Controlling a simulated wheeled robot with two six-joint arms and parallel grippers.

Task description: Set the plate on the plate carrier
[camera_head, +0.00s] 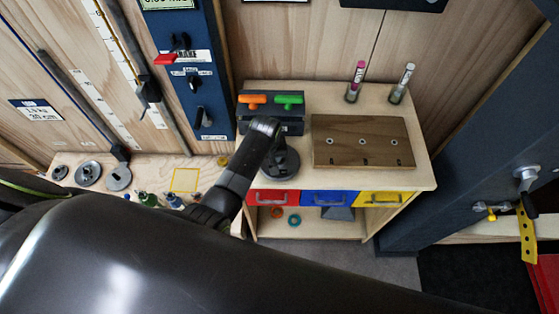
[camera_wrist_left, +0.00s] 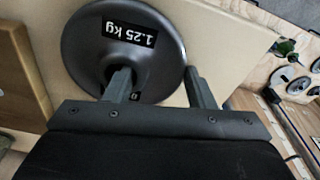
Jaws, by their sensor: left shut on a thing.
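A dark round plate (camera_head: 285,165) is over the light wooden cabinet top, left of the brown board. In the left wrist view the plate (camera_wrist_left: 85,45) fills the upper left, with a "1.25 kg" label. My left gripper (camera_head: 268,150) is shut on the plate. In the left wrist view one finger lies across the plate's face and the other is at its right edge. I cannot tell whether the plate touches the cabinet top. I cannot tell for sure which thing is the plate carrier. My right gripper is not in view.
A brown board (camera_head: 345,125) and two small bottles (camera_head: 355,82) are on the cabinet. A dark box (camera_head: 270,120) with orange and green handles stands behind the plate. Several grey discs (camera_head: 88,174) and a yellow square outline (camera_head: 185,180) are on the left bench. Long rods lean there.

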